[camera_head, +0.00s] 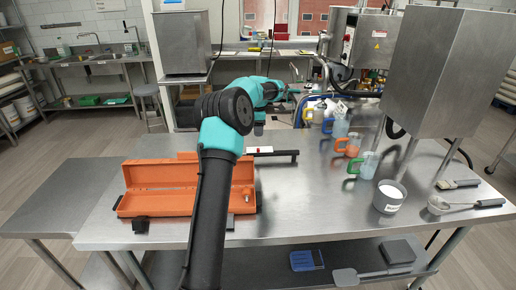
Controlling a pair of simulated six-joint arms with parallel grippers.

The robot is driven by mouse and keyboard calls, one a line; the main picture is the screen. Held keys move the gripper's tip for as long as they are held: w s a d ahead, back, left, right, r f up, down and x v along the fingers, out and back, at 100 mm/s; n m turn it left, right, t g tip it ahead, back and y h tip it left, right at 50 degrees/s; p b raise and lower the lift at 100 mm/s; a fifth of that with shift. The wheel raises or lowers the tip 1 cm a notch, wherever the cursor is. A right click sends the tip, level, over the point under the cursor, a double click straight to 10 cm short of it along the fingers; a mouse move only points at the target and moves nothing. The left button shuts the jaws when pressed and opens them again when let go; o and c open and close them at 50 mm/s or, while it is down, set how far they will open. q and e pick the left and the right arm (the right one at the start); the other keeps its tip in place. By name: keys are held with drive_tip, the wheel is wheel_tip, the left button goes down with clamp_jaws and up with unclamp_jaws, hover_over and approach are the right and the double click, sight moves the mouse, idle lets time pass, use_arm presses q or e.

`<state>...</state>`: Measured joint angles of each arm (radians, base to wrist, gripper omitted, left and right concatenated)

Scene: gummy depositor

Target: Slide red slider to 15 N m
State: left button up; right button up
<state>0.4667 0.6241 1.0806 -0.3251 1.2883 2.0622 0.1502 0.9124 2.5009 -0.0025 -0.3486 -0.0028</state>
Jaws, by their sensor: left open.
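A torque tool lies on the steel table behind the orange case, with a dark bar (284,154) and a pale scale strip beside it. A tiny red mark on the strip looks like the red slider (257,150); its setting is too small to read. My left arm rises from the bottom edge and bends over the table. My left gripper (291,90) shows small at the far end of this arm, above and beyond the tool. It is open, with nothing seen in it, and apart from the slider. My right gripper is out of view.
The open orange case (160,203) lies at the table's left, partly behind my arm. Cups with coloured handles, including an orange-handled cup (350,146), stand to the right. The middle front is clear.

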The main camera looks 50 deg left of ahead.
sight(258, 149)
use_arm(q)
wheel_tip(258, 149, down, 9)
drive_tip(key=shift+f, duration=0.2)
drive_tip(key=shift+c, duration=0.4)
clamp_jaws()
drive_tip(key=shift+w, duration=0.1)
